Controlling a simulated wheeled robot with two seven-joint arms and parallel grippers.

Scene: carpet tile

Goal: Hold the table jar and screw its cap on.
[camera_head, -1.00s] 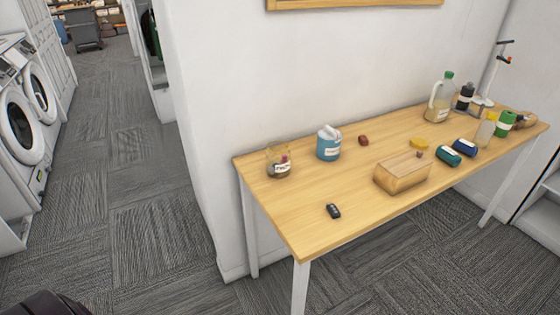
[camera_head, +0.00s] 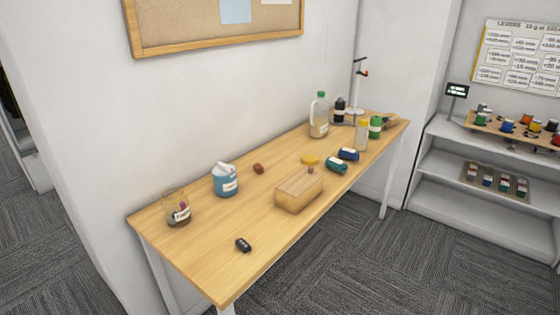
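A clear glass jar (camera_head: 177,208) with a white label and dark contents stands upright at the left end of the wooden table (camera_head: 205,257). No cap shows on its top. A yellow round cap (camera_head: 310,160) lies on the table behind the wooden box, apart from the jar. A bottle with a yellow top (camera_head: 362,135) stands farther right. Neither of my grippers is in view.
A wooden box (camera_head: 298,190), a blue container (camera_head: 226,180), a small black device (camera_head: 243,245), a red-brown piece (camera_head: 258,168), two dark rolled items and several bottles share the table. White shelves (camera_head: 480,185) stand at the right. Carpet in front is free.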

